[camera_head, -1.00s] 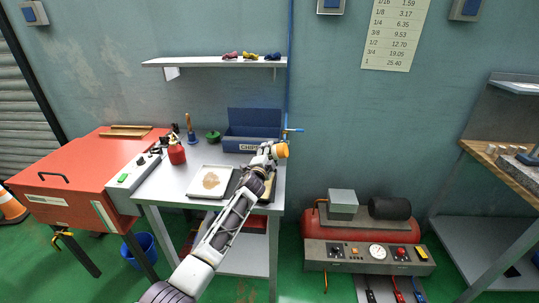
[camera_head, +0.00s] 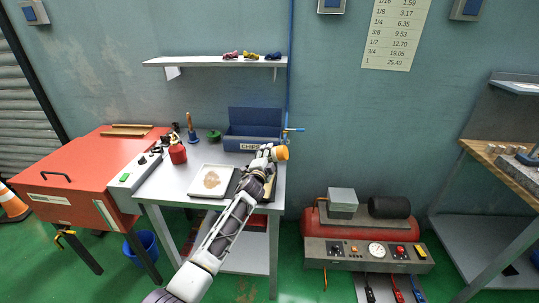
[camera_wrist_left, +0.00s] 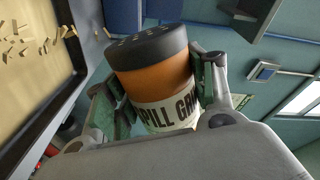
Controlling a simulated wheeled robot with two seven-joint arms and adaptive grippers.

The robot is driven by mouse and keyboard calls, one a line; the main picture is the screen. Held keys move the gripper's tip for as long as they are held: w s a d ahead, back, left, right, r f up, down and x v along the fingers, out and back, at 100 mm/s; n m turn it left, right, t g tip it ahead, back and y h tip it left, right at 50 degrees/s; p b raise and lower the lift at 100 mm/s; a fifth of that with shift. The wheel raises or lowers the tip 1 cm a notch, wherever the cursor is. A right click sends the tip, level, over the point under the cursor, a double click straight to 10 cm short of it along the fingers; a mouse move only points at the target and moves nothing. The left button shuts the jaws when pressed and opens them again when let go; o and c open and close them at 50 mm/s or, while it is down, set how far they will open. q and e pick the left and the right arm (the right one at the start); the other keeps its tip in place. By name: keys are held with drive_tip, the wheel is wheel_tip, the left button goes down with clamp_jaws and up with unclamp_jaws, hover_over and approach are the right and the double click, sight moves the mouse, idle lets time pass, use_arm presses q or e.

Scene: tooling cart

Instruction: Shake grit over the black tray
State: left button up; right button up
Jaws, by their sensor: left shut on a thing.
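My left gripper (camera_head: 270,154) is shut on an orange shaker (camera_wrist_left: 158,76) with a black, holed cap and a white label reading "SPILL GR…". In the head view the orange shaker (camera_head: 281,153) shows at the end of my arm, above the bench's right side. The black tray (camera_head: 272,190) is mostly hidden behind my wrist. In the left wrist view a dark-rimmed tray (camera_wrist_left: 79,72) with a tan floor and loose chips lies at left. The shaker looks tipped well over, not upright. No falling grit can be made out. My right gripper is out of view.
A pale tray (camera_head: 199,190) with a brown patch lies left of my wrist. A red can (camera_head: 178,154), a wooden-handled bell (camera_head: 191,131) and a green item (camera_head: 214,135) stand at the back left. A shelf (camera_head: 205,62) hangs above.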

use_arm(q)
drive_tip(key=shift+s+a+r+p, duration=0.15)
drive_tip(key=shift+s+p, duration=0.6)
drive_tip(key=shift+s, duration=0.55)
drive_tip(key=shift+s, duration=0.2)
idle(0.4)
drive_tip(key=shift+s+a+p, duration=0.2)
drive_tip(key=shift+s+p, duration=0.9)
drive_tip(key=shift+s, duration=1)
drive_tip(key=shift+s, duration=0.2)
drive_tip(key=shift+s+a+p, duration=0.15)
drive_tip(key=shift+s+p, duration=0.3)
drive_tip(key=shift+s, duration=0.55)
drive_tip(key=shift+s+a+p, duration=0.1)
drive_tip(key=shift+s+p, duration=0.3)
drive_tip(key=shift+s, duration=0.6)
drive_tip(key=shift+a, duration=0.15)
idle(0.5)
drive_tip(key=shift+w+a+p, duration=0.15)
drive_tip(key=shift+a+p, duration=0.5)
drive_tip(key=shift+a, duration=0.95)
